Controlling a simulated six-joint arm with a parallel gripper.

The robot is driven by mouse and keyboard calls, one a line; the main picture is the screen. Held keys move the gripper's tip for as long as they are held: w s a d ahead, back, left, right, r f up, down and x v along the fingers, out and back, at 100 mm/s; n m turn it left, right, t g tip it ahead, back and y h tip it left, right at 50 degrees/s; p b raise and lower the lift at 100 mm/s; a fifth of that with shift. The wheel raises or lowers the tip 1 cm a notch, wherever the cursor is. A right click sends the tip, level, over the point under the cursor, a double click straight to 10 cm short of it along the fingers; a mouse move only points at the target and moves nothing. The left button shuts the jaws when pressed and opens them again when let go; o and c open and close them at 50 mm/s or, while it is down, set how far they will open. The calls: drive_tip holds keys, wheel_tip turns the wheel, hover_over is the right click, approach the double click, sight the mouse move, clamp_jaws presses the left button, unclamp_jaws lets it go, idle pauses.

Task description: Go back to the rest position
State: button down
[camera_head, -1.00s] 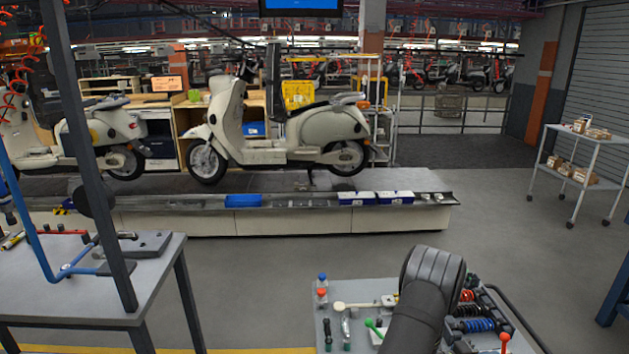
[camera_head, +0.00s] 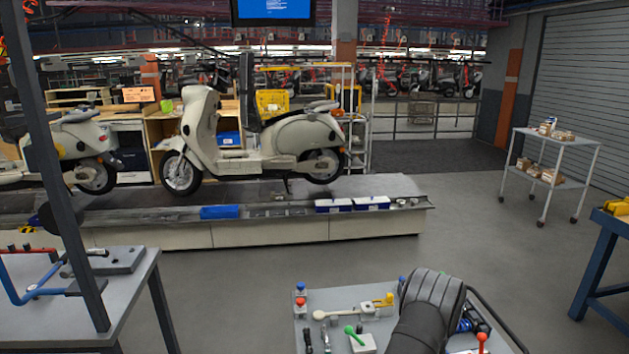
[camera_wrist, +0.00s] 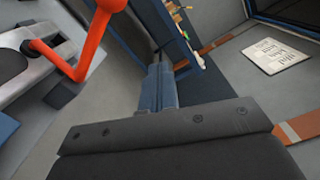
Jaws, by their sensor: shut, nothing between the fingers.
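My gripper (camera_wrist: 157,88) shows in the wrist view, ahead of its dark grey body, with its fingers together and nothing visible between them. In the head view my dark arm rises at the bottom, in front of the grey tool cart (camera_head: 303,325); its gripper end cannot be made out there. The wrist view looks down past the gripper at grey floor, with an orange-red bent bar (camera_wrist: 85,50) at upper left.
The slat conveyor (camera_head: 270,232) carries cream scooters (camera_head: 265,145) beyond a strip of open floor. A grey table (camera_head: 110,300) stands at left. A blue bench (camera_head: 603,262) and a wheeled shelf (camera_head: 556,150) are at right. A paper sheet (camera_wrist: 276,56) shows in the wrist view.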

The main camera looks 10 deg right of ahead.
drive_tip(key=s+f+m, duration=0.5)
drive_tip(key=f+m, duration=0.1)
drive_tip(key=m, duration=0.2)
drive_tip(key=shift+s+a+f+g, duration=0.15)
drive_tip(key=shift+s+g, duration=0.15)
drive_tip(key=shift+s, duration=0.05)
